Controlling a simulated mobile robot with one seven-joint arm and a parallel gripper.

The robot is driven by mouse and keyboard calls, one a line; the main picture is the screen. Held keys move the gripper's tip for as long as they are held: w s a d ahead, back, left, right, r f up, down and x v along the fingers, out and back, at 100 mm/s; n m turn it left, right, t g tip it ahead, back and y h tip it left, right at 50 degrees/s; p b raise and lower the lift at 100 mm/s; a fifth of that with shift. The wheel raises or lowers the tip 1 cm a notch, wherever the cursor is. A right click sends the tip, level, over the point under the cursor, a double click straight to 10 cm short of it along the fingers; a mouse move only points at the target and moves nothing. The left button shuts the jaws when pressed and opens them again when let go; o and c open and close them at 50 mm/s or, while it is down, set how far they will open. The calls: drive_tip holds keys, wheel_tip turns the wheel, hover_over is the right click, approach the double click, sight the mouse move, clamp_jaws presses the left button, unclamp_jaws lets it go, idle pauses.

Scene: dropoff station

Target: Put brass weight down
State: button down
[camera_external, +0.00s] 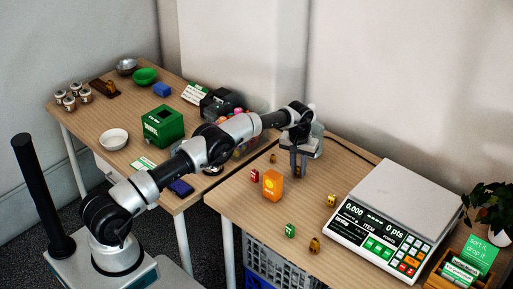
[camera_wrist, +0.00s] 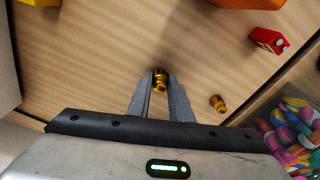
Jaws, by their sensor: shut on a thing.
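My gripper (camera_external: 298,165) hangs down over the right table. In the wrist view my gripper (camera_wrist: 160,88) has its two fingers closed on a small brass weight (camera_wrist: 160,78). The weight also shows between the fingertips in the external view (camera_external: 297,170). It is at or just above the wooden tabletop; I cannot tell whether it touches. A second brass weight (camera_wrist: 218,103) lies to the right of the fingers in the wrist view, and shows beyond the gripper at left in the external view (camera_external: 272,158). Another brass weight (camera_external: 314,245) stands near the table's front edge.
A large scale (camera_external: 402,205) reading 0.000 fills the table's right. Bare wood lies between gripper and scale.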

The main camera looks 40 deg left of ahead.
drive_tip(key=shift+r, duration=0.1)
drive_tip(key=c, duration=2)
unclamp_jaws()
drive_tip(key=shift+f, duration=0.2)
drive_tip(key=shift+c, duration=0.2)
drive_tip(key=o, duration=0.5)
drive_tip(key=shift+c, duration=0.2)
drive_tip(key=shift+r, duration=0.15)
